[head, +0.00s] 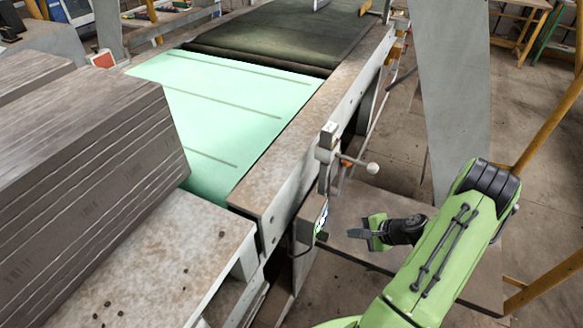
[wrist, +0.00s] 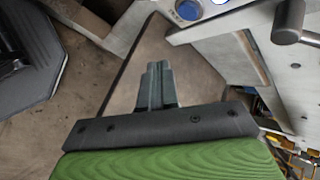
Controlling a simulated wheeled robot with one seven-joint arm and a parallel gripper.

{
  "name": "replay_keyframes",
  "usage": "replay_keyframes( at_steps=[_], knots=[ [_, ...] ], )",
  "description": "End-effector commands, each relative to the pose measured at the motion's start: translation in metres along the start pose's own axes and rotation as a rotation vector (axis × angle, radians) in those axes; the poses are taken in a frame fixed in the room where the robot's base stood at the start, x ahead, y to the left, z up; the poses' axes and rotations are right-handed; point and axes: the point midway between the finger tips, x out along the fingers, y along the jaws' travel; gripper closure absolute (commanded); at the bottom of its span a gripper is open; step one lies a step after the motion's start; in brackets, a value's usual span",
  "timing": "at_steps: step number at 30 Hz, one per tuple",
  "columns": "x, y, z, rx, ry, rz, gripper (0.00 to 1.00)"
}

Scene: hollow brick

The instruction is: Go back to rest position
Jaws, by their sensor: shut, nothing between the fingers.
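My gripper (head: 357,233) is at the right of the head view, at the end of my green arm, beside the conveyor's side frame. It is shut and empty. In the wrist view my gripper (wrist: 158,68) shows with its dark fingers together, over a brown floor area. The fingers touch nothing that I can see.
The conveyor (head: 300,130) has a rusty side rail and a lever with a round knob (head: 372,168). A pale green plate (head: 225,115) lies before the dark belt (head: 285,35). Stacked grey slabs (head: 90,150) stand at left. A grey post (head: 452,90) rises behind my arm.

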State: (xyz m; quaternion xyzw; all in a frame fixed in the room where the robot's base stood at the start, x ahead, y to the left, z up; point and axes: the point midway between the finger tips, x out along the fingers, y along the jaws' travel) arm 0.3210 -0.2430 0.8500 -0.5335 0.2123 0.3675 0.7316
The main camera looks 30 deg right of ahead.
Motion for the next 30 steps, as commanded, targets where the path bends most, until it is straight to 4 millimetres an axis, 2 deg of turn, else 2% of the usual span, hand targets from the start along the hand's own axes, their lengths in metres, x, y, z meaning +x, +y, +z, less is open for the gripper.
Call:
replay_keyframes(
  at_steps=[5, 8, 12, 15, 19, 24, 27, 30],
  knots=[
    [-0.001, -0.004, 0.003, -0.021, -0.002, 0.01, 1.0],
    [-0.009, -0.027, 0.023, -0.149, -0.01, 0.069, 1.0],
    [-0.031, -0.072, 0.083, -0.458, -0.026, 0.214, 1.0],
    [-0.051, -0.094, 0.13, -0.671, -0.028, 0.306, 1.0],
    [-0.082, -0.111, 0.193, -0.931, -0.016, 0.397, 1.0],
    [-0.132, -0.109, 0.267, -1.234, 0.019, 0.468, 1.0],
    [-0.164, -0.097, 0.302, -1.39, 0.046, 0.482, 1.0],
    [-0.194, -0.079, 0.327, -1.526, 0.07, 0.474, 1.0]
  ],
)
